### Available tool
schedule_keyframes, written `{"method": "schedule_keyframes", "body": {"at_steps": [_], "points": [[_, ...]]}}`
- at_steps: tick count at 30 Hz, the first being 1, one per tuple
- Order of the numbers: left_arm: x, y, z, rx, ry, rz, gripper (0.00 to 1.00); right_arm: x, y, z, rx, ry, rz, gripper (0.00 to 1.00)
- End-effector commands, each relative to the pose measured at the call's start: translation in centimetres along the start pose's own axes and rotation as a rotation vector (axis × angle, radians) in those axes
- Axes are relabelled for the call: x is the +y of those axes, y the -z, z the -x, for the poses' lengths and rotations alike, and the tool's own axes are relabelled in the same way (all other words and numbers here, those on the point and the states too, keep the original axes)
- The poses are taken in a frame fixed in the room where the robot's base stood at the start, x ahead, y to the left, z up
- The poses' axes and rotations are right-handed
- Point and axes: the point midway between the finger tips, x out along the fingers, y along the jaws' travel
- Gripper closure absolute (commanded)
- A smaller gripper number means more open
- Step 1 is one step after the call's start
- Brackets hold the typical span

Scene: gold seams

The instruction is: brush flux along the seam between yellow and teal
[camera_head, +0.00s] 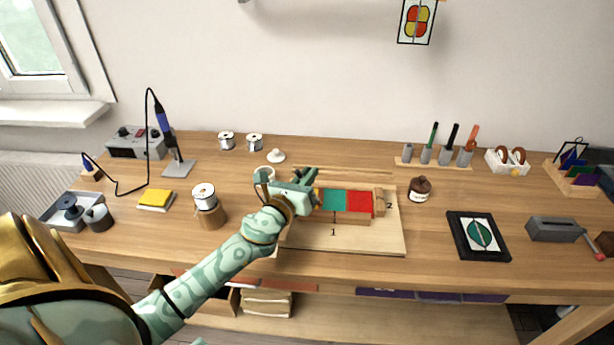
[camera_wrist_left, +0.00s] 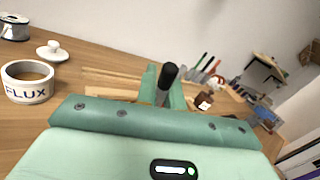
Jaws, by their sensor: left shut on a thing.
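My left gripper (camera_head: 303,184) is over the left part of the wooden work board (camera_head: 375,238). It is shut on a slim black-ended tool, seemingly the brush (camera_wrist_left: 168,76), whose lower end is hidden. A teal glass piece (camera_head: 333,201) and a red one (camera_head: 358,203) lie in a row on the board. Only a sliver of yellow shows left of the teal, beside my gripper, so the yellow-teal seam is mostly hidden. The white flux pot (camera_wrist_left: 28,92), lettered FLUX, stands open behind my gripper, its lid (camera_wrist_left: 53,51) off beside it. My right gripper is out of view.
A soldering iron (camera_head: 163,120) stands at the left, a solder spool (camera_head: 203,194) on a wooden block nearer. A dark bottle (camera_head: 420,189) is right of the board, with a tool rack (camera_head: 433,163) behind. A framed leaf panel (camera_head: 479,236) lies farther right.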

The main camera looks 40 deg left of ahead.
Motion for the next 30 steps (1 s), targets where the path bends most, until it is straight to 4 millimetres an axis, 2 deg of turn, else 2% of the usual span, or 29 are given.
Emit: {"method": "schedule_keyframes", "body": {"at_steps": [30], "points": [[0.13, 0.52, 0.06, 0.0, 0.0, 0.0, 1.0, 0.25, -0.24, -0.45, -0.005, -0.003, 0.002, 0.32]]}}
